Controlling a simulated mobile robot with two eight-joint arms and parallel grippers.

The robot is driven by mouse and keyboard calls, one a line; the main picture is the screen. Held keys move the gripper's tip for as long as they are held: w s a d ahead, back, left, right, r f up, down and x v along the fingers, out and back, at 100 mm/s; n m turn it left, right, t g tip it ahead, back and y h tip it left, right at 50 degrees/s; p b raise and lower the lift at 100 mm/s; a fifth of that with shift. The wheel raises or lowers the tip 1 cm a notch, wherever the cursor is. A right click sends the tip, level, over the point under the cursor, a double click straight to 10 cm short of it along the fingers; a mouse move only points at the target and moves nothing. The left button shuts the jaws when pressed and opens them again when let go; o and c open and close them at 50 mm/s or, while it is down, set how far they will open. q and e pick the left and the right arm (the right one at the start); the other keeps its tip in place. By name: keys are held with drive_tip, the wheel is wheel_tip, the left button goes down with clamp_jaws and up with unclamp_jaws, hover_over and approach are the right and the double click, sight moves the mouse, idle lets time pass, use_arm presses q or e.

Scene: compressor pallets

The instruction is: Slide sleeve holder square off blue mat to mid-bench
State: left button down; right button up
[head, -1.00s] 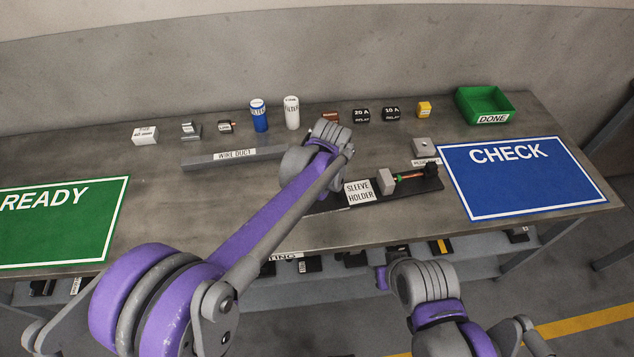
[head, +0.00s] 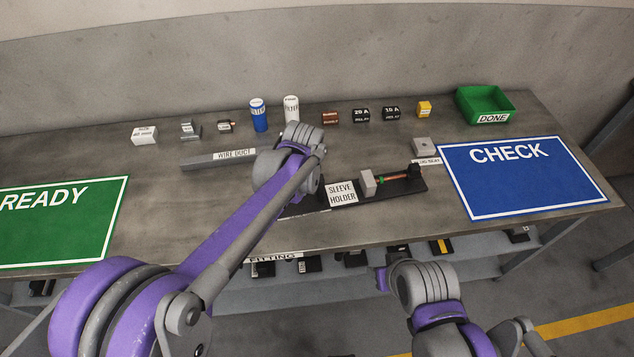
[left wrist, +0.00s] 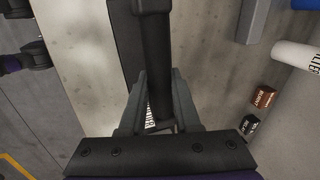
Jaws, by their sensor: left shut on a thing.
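The sleeve holder (head: 408,190) is a long black base with a white label, a grey block and a black end post carrying a thin reddish and green rod. It lies on bare bench, its right end just left of the blue CHECK mat (head: 455,196), with a small gap between them. In the left wrist view, my left gripper (left wrist: 158,108) is shut on a black upright post (left wrist: 153,45) of the holder. In the head view, my left wrist hides those fingers and the holder's left end. My right arm shows low at centre right, with its fingers not visible.
The green READY mat (head: 62,226) lies at left. The grey wire duct (head: 215,161) lies behind my left wrist. A small grey block (head: 422,146) stands near the blue mat. Several small parts and a green DONE bin (head: 486,101) line the back. Bench left of the holder is clear.

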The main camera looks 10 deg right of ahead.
use_arm(q)
drive_tip(key=shift+s+a+f, duration=0.1)
drive_tip(key=shift+a+f, duration=0.05)
drive_tip(key=shift+a, duration=3.9)
drive_tip(key=c, duration=1)
unclamp_jaws()
drive_tip(key=o, duration=0.5)
drive_tip(key=shift+a, duration=0.1)
drive_tip(key=shift+c, duration=0.2)
drive_tip(key=v, duration=1.2)
drive_tip(key=s+a+f+n, duration=0.2)
drive_tip(key=s+a+n, duration=0.2)
drive_tip(key=s, duration=0.3)
drive_tip(key=s+a+f+n+t+p, duration=0.1)
drive_tip(key=s+a+f+n, duration=0.2)
drive_tip(key=s+n, duration=0.4)
drive_tip(key=s+a+f+n+t, duration=0.1)
drive_tip(key=s+a+f+n, duration=0.1)
drive_tip(key=s+a+n, duration=0.3)
drive_tip(key=s+n, duration=0.1)
drive_tip(key=s, duration=0.1)
drive_tip(key=shift+s+a+f+p, duration=0.25)
drive_tip(key=shift+s+f+p, duration=0.1)
drive_tip(key=shift+f, duration=0.05)
